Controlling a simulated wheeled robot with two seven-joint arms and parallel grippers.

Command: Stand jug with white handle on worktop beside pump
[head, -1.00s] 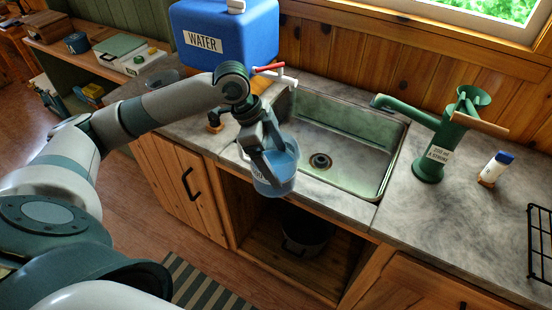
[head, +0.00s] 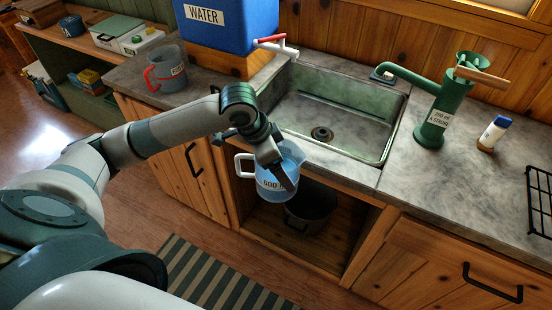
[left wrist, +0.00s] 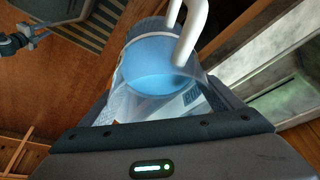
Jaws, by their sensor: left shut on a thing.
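The jug with the white handle (head: 267,184) is clear, holds blue liquid and has a label reading 600. My left gripper (head: 284,172) is shut on it, holding it in the air in front of the worktop edge, below the sink. In the left wrist view the jug (left wrist: 152,70) lies between the jaws, with its white handle at the upper right. The green pump (head: 435,115) stands on the worktop (head: 400,196) right of the sink, its spout toward the basin. My right gripper is not in view.
The sink (head: 330,115) lies between the blue water container (head: 232,22) and the pump. A jug with a red handle (head: 170,72) stands at the left. A small bottle with a blue cap (head: 492,134) and a black rack (head: 538,200) are right of the pump. Worktop in front of the pump is bare.

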